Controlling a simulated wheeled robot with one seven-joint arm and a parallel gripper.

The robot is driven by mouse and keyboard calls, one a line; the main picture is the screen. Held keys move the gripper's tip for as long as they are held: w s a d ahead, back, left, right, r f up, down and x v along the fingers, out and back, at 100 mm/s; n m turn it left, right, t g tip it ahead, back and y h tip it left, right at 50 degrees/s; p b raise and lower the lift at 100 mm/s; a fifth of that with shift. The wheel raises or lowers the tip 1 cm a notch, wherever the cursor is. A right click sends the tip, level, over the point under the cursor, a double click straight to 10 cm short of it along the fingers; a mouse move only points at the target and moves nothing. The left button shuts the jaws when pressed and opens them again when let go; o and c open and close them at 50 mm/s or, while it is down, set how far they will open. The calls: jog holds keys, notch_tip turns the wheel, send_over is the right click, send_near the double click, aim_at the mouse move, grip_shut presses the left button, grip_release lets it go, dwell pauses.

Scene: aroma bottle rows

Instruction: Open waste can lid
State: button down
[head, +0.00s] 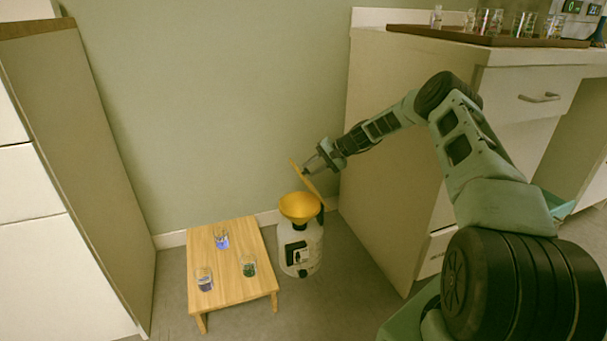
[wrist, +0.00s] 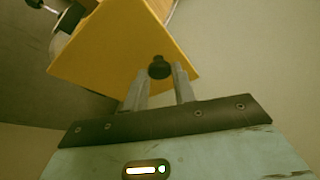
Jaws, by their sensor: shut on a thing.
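The waste can (head: 301,252) is a white jug with a dark label, standing on the floor. A yellow funnel (head: 299,206) sits in its top. Its yellow lid (head: 307,181) stands raised and tilted above the funnel, so the funnel mouth is uncovered. In the wrist view the lid (wrist: 130,50) is a flat yellow plate with a black knob (wrist: 159,67) near its edge. My gripper (head: 313,166) is at the lid's upper edge. In the wrist view my gripper's fingers (wrist: 159,80) are shut on the black knob.
A low wooden table (head: 227,289) with several small glasses stands left of the can. A white cabinet (head: 405,150) is on the right, with a tray (head: 480,36) of glassware on top. Another cabinet (head: 85,150) is at the left. A wall stands close behind.

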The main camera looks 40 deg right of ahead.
jog(key=shift+s+d+r+m+t+y+b, duration=0.1)
jog(key=shift+s+d+t+y+b, duration=0.1)
jog(key=shift+d+y, duration=0.3)
jog(key=shift+s+d+r+m+t+y+b, duration=0.15)
jog(key=shift+d+y, duration=0.2)
jog(key=shift+d, duration=0.25)
jog(key=shift+s+d+m+t+y+b, duration=0.1)
jog(key=shift+s+d+t+y+b, duration=0.1)
jog(key=shift+d+y, duration=0.3)
jog(key=c, duration=1.1)
grip_release()
jog(key=shift+d, duration=0.1)
jog(key=shift+c, duration=0.2)
notch_tip(320, 180, up, 10)
jog(key=p, duration=0.4)
